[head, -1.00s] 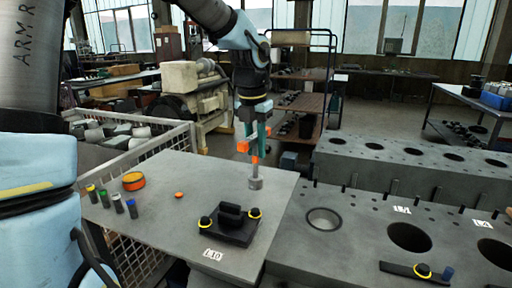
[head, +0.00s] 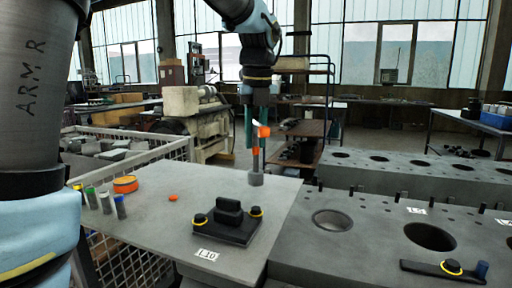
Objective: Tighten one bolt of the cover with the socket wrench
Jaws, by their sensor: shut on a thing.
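My gripper (head: 256,138) is shut on the socket wrench (head: 256,158), which hangs upright with orange parts on its shaft and a grey socket (head: 256,179) at its lower end. The socket appears to be in the air above the plate, behind and slightly right of the black cover. The black cover (head: 228,226) with a raised block lies near the plate's front edge. It has a bolt with a yellow ring at its left end (head: 200,219) and another at its right end (head: 256,212). The socket is apart from both bolts.
The grey plate (head: 150,215) also carries an orange-black round item (head: 125,184), a small orange disc (head: 173,198) and several colour-topped cylinders (head: 105,203). The engine block (head: 365,225) with open bores adjoins at right. Another black piece with a yellow-ringed bolt (head: 452,267) lies there. A wire-mesh crate (head: 185,150) stands behind.

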